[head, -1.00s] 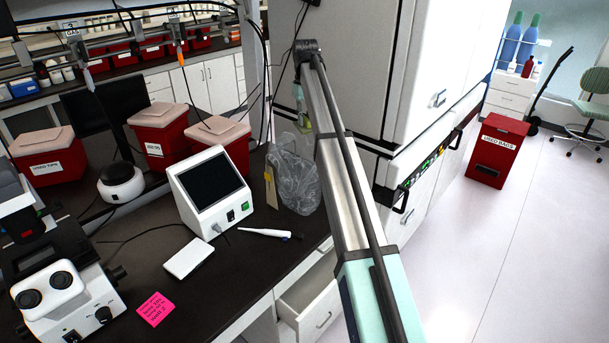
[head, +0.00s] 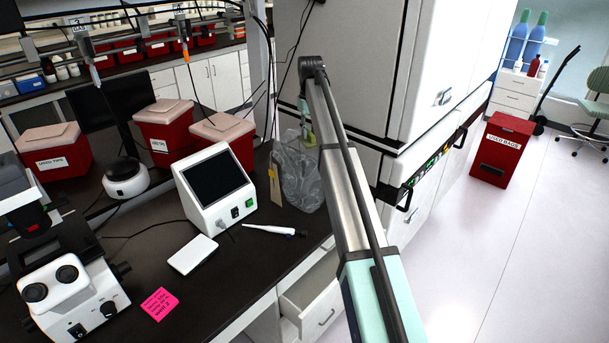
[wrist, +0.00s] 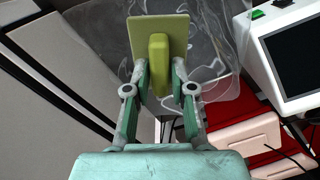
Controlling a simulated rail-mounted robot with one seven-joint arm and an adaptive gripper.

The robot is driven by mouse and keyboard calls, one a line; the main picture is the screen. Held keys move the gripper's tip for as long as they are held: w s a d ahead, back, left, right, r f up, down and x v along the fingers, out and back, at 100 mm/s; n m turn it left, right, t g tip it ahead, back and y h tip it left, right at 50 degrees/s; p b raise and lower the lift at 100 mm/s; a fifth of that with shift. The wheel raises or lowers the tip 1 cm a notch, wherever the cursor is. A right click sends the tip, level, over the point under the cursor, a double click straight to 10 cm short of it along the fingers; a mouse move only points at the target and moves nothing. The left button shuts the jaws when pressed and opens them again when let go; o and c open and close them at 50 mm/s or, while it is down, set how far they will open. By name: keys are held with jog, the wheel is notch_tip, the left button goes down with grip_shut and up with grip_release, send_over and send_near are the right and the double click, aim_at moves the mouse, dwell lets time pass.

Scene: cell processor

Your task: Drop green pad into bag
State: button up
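The green pad (wrist: 160,58) is a flat olive-green plate with a raised grip block on its near face. My gripper (wrist: 162,70) is shut on that block, one finger on each side, in the wrist view. The clear plastic bag (head: 298,180) stands on the dark bench beside the white cabinet. In the wrist view the bag (wrist: 215,62) lies behind and around the pad; I cannot tell whether they touch. In the head view my gripper (head: 306,128) is small, above the bag's back right side, and partly hidden by my arm.
A tan upright piece (head: 274,186) stands at the bag's left edge. A white device with a dark screen (head: 214,188) and a pipette (head: 270,231) are left of the bag. Red bins (head: 222,140) stand behind. The tall white cabinet (head: 350,80) closes off the right side.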

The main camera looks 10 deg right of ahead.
jog(key=shift+o, duration=0.9)
notch_tip(320, 180, up, 12)
jog(key=shift+s, duration=0.1)
